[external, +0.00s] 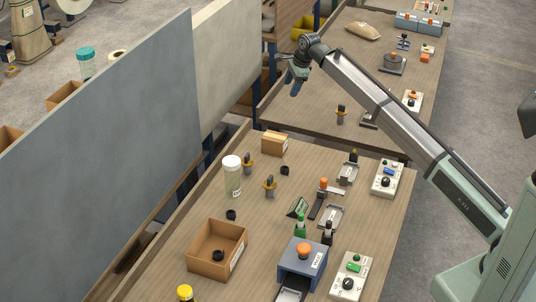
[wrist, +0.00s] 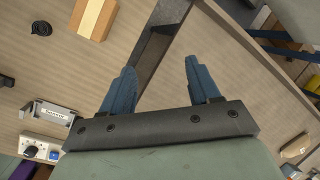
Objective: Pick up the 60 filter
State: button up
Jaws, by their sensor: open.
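My gripper (external: 297,82) is open and empty, raised above the far side of the near workbench, around the gap between the two benches. In the wrist view its two blue fingers (wrist: 160,68) are spread apart with nothing between them. I cannot make out a label reading 60 on any object, so I cannot tell which thing is the 60 filter. A small black cap-like piece (external: 285,170) lies on the near bench and shows at the upper left of the wrist view (wrist: 40,28). Another dark piece (external: 231,214) sits by the open box.
The near bench (external: 180,245) holds an open cardboard box (external: 202,264), a small closed box (external: 274,149), a white-lidded jar (external: 232,178), a blue-grey device (external: 302,264) and control panels (external: 388,178). A grey partition (external: 110,150) stands at left. The far bench (external: 340,65) is beyond a gap.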

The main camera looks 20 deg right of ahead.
jog(key=s+a+f+g, duration=0.25)
jog(key=s+a, duration=0.45)
jog(key=a, duration=0.6)
jog(key=n+h, duration=0.1)
jog(key=h, duration=0.1)
send_over(248, 164)
jog(key=w, duration=0.2)
jog(key=f, duration=0.3)
jog(key=shift+s+d+f, duration=0.1)
jog(key=shift+s+d, duration=0.05)
jog(key=shift+d, duration=0.05)
notch_tip(248, 164, down, 14)
jog(key=shift+r, duration=0.2)
jog(key=c, duration=0.7)
jog(key=shift+r, duration=0.15)
